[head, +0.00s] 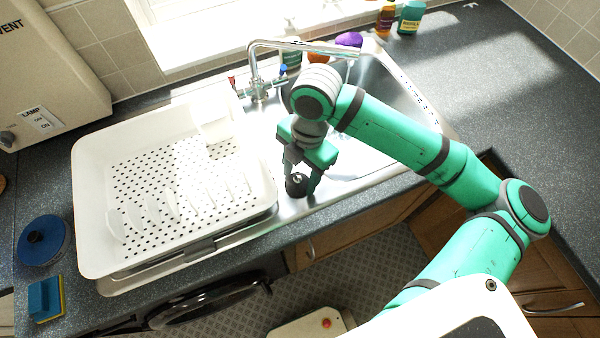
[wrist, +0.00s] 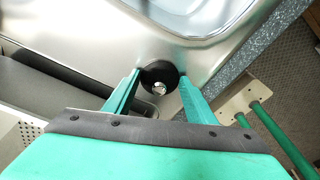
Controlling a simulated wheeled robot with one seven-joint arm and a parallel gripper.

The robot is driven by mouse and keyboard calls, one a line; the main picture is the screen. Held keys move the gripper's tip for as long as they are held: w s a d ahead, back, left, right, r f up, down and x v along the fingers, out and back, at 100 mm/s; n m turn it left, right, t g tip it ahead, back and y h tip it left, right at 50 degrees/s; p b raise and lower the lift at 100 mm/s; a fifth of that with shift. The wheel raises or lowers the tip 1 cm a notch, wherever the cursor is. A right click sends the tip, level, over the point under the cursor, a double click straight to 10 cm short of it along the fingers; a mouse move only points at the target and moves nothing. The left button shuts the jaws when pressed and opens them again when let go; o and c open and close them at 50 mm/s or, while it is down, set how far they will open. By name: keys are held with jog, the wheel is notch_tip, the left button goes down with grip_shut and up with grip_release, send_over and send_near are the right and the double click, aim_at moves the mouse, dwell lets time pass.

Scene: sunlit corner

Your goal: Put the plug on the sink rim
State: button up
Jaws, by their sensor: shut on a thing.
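The plug (head: 297,185) is a small round black piece with a shiny metal centre; it also shows in the wrist view (wrist: 160,76). My gripper (head: 304,188) is shut on it, with one green finger on each side, as the wrist view (wrist: 159,82) shows. The plug is over the flat steel sink rim (head: 345,192), near the front edge, between the drying rack and the basin. In the wrist view, the rim (wrist: 95,45) spreads around it. I cannot tell whether the plug touches the steel. The basin (head: 372,80) is partly hidden behind my arm.
A white drying rack (head: 90,205) stands left of the plug. The tap (head: 258,75) is behind. Bottles (head: 410,16) stand at the back. A blue round lidded item (head: 43,240) and a sponge (head: 45,299) lie at the left. The right counter (head: 490,70) is clear.

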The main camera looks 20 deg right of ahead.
aim_at(305, 176)
jog(key=shift+f, duration=0.15)
jog(key=o, duration=1.1)
jog(key=shift+c, duration=0.2)
notch_tip(305, 176, up, 12)
jog(key=d, duration=0.1)
jog(key=shift+w+d, duration=0.35)
